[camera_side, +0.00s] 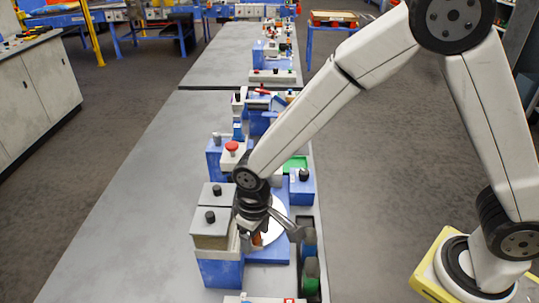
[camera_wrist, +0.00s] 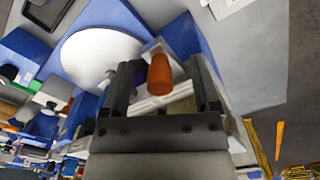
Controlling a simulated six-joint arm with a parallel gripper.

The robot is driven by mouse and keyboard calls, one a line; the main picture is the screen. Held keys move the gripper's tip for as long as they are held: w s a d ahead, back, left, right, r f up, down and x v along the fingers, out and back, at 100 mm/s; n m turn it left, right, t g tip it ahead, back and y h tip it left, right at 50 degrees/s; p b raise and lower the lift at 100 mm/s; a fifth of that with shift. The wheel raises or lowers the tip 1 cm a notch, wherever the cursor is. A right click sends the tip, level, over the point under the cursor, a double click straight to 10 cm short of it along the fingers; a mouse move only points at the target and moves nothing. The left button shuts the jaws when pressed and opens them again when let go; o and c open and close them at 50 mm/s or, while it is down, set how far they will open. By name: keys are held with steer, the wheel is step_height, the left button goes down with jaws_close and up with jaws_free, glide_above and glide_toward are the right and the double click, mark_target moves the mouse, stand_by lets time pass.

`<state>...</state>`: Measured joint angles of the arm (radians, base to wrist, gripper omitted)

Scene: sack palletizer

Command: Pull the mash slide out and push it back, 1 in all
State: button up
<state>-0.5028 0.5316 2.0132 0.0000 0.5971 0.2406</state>
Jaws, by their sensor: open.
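An orange cylindrical handle (camera_wrist: 160,76) stands between the fingers of my gripper (camera_wrist: 163,88) in the wrist view. The fingers are open, with gaps to either side of the handle. In the side view the handle shows as a small orange spot (camera_side: 257,239) just under my gripper (camera_side: 262,233). The handle sits beside a blue and white unit (camera_side: 221,270) topped by grey boxes with black knobs (camera_side: 211,229). It may belong to the mash slide, but no label can be read. The slide itself is mostly hidden by my gripper.
A white round disc (camera_wrist: 92,56) on a blue base lies close beside my gripper. A red button (camera_side: 232,147) and a blue block with a black knob (camera_side: 302,184) stand farther back. Dark and green rounded items (camera_side: 310,272) line the right edge. The grey tabletop (camera_side: 130,220) is clear at left.

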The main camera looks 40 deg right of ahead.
steer(key=shift+r, duration=0.2)
steer(key=shift+r, duration=0.75)
steer(key=shift+r, duration=0.3)
steer(key=shift+r, duration=0.4)
steer(key=shift+r, duration=0.65)
steer(key=shift+r, duration=1.65)
